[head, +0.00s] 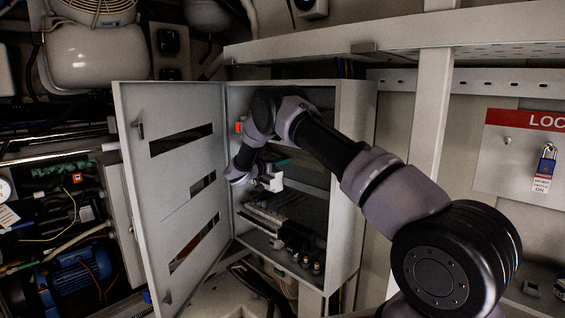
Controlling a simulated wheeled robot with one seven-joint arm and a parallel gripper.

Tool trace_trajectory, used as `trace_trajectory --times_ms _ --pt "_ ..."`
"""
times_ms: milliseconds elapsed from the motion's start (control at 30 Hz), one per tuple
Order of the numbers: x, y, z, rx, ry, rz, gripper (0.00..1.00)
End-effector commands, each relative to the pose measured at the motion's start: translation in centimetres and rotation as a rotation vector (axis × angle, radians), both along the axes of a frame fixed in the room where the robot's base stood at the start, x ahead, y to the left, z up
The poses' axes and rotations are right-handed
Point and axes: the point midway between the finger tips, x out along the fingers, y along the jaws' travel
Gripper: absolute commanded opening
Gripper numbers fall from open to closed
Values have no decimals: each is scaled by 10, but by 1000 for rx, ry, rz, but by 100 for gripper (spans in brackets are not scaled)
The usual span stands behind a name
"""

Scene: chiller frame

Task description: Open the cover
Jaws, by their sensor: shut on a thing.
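A grey cabinet (350,180) stands in the middle of the head view. Its hinged door (180,240), a panel with several slots, stands wide open to the left. No separate cover can be clearly made out inside. My arm reaches into the cabinet from the right. My gripper (271,183) is inside, above a row of components (268,218). It is small and dark in the picture, shut on a small part there. My wrist and the shadow hide most of that part, so I cannot tell its shape.
A red switch (240,127) sits at the cabinet's upper left inside. A white post (432,130) and a beam (400,40) stand close to my arm. A lockout board (505,165) with a blue padlock (545,168) is at right. A blue motor (75,278) lies lower left.

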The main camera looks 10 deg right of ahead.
Motion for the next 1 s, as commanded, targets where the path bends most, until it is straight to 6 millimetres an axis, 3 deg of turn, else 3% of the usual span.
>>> trace_trajectory --times_ms 767,1000 --pt "0 1 0 2 1 1 0" --pt "-6 9 10 137 94 -1 0"
